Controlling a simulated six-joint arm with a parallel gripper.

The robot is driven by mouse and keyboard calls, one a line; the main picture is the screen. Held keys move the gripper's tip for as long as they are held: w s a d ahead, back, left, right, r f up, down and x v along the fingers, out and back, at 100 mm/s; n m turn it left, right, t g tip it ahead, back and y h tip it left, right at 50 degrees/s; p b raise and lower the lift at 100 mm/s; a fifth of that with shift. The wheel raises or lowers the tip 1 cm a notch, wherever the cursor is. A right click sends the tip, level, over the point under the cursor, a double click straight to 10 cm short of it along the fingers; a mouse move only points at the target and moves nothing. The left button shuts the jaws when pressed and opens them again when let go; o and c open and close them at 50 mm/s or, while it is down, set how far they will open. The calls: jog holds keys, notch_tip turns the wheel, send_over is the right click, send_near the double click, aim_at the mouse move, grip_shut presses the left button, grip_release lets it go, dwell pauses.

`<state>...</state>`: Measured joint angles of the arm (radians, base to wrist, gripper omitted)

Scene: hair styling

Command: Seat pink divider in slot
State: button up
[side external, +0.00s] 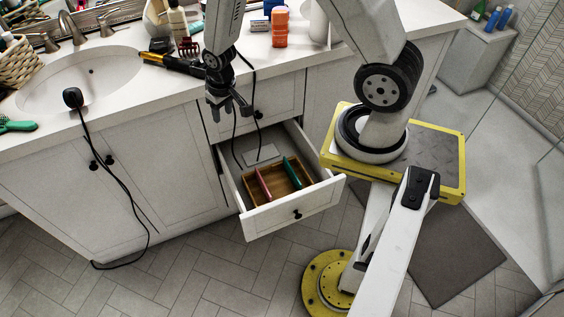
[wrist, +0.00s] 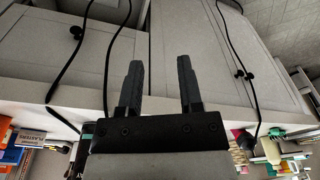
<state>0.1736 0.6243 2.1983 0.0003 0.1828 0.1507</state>
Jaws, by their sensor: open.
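The pink divider (side external: 263,185) stands upright in the left part of a wooden tray (side external: 280,194) inside the open drawer (side external: 293,212). A green divider (side external: 293,172) stands in the same tray to its right. Whether the pink divider is fully down in a slot is too small to tell. My gripper (side external: 231,112) is above the back of the drawer, near the counter edge, apart from the tray. In the wrist view my gripper (wrist: 159,85) has its two fingers spread with nothing between them. The dividers do not show in the wrist view.
The counter (side external: 180,75) holds a sink (side external: 80,80), a black and yellow tool (side external: 170,64), orange containers (side external: 280,27) and bottles. A black cord (side external: 120,185) hangs down the cabinet front. A pale flat piece (side external: 260,155) lies behind the tray in the drawer.

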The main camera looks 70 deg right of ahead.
jog(key=s+a+r+n+t, duration=0.1)
jog(key=s+a+r+n, duration=0.2)
jog(key=r, duration=0.9)
jog(key=s+a, duration=0.3)
jog(key=s, duration=0.2)
jog(key=shift+a+r+n, duration=0.15)
jog(key=shift+r+n, duration=0.15)
jog(key=shift+n, duration=0.1)
